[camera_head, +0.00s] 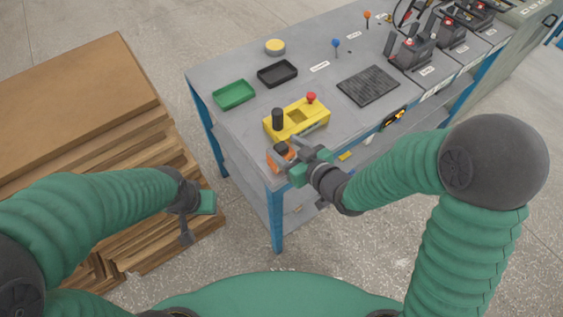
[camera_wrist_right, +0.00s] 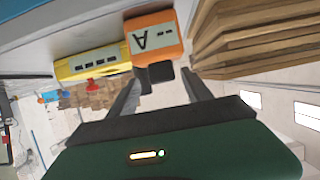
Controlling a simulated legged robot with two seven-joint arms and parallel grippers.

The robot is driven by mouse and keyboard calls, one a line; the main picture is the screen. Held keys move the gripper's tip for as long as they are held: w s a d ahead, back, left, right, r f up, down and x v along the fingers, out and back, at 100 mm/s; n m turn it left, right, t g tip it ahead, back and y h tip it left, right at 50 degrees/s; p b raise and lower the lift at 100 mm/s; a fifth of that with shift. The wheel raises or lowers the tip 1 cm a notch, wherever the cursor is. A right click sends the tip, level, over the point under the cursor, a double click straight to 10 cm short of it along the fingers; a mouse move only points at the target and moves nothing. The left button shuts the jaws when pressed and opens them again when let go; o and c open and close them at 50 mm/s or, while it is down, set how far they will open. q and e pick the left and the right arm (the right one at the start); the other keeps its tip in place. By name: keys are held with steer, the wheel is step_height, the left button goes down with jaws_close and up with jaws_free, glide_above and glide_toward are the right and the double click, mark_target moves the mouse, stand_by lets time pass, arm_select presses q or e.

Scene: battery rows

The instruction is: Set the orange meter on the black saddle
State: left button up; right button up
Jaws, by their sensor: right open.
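The orange meter (camera_head: 279,162) stands at the near left corner of the grey bench, with a dark block on top. In the right wrist view the meter (camera_wrist_right: 156,36) shows a white label with a letter A. My right gripper (camera_head: 289,156) is at the meter; in its wrist view the open fingers (camera_wrist_right: 162,80) lie either side of the dark block, with gaps showing. A black tray (camera_head: 277,74) and a black ribbed mat (camera_head: 368,86) lie on the bench; I cannot tell which is the saddle. My left gripper (camera_head: 196,215) hangs over the wood stack, its jaws unclear.
A yellow box (camera_head: 297,119) with a black knob and red button stands just behind the meter. A green tray (camera_head: 234,94) and a yellow round tin (camera_head: 275,47) are further back. Dark devices (camera_head: 412,50) line the right end. Stacked boards (camera_head: 75,90) stand left of the bench.

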mark_target(278, 144)
steer(key=x, duration=0.5)
steer(key=shift+s+a, duration=0.15)
steer(key=shift+a, duration=0.1)
steer(key=shift+s+d+r, duration=0.1)
steer(key=shift+c, duration=1.3)
jaws_close()
